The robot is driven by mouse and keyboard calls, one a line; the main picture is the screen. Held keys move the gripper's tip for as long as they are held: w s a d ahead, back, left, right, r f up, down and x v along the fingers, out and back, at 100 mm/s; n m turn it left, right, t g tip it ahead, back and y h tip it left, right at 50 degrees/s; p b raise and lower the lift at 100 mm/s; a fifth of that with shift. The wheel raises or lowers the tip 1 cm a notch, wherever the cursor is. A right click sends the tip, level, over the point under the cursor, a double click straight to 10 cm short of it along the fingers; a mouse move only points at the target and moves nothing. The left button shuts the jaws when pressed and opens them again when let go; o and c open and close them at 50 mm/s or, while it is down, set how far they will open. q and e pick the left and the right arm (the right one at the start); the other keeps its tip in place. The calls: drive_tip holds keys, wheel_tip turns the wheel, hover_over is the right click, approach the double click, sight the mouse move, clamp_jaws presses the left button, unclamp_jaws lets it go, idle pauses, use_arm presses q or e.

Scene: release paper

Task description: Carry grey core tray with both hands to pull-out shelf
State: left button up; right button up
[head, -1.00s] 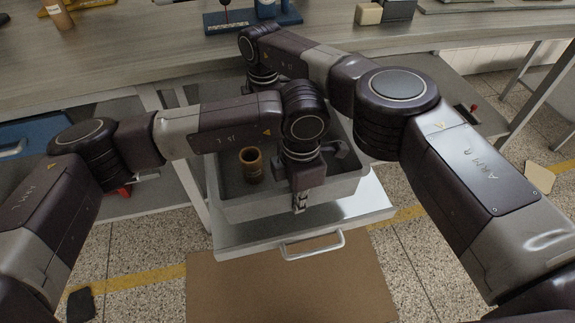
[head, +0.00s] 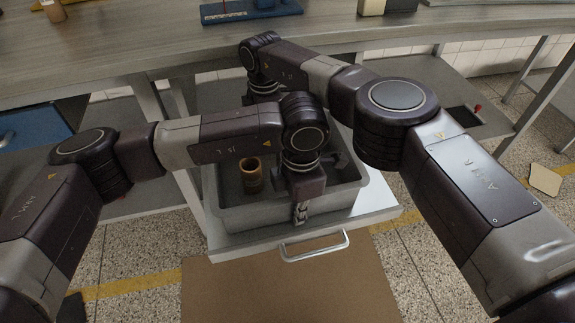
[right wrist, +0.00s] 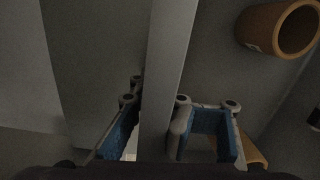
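The grey core tray (head: 345,202) is over the front part of the pull-out shelf (head: 385,213). I cannot tell whether its underside touches the shelf. A brown ring-shaped core (head: 251,178) stands inside the tray and also shows in the right wrist view (right wrist: 282,28). My left gripper (head: 301,213) is at the tray's front wall, apparently closed on it. My right gripper (right wrist: 160,110) has its blue-padded fingers on both sides of a tray wall, close against it. In the head view my arms hide the right gripper and the tray's far side.
The workbench (head: 130,60) runs behind the shelf. The shelf's front handle (head: 316,248) sticks out. A blue drawer (head: 35,135) is at the left. A brown mat (head: 290,290) lies on the floor in front. Bench legs flank the shelf.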

use_arm(q)
drive_tip(key=o, duration=1)
drive_tip(key=shift+r, duration=0.15)
use_arm(e)
drive_tip(key=o, duration=0.9)
drive_tip(key=shift+a+r, duration=0.1)
drive_tip(key=shift+o, duration=0.2)
use_arm(q)
drive_tip(key=shift+r, duration=0.1)
use_arm(e)
drive_tip(key=shift+r, duration=0.1)
use_arm(q)
wheel_tip(320, 180, up, 30)
drive_tip(key=p, duration=3)
drive_tip(key=shift+r+p, duration=0.25)
drive_tip(key=shift+p, duration=0.05)
use_arm(e)
wheel_tip(320, 180, up, 42)
drive_tip(key=shift+f, duration=0.2)
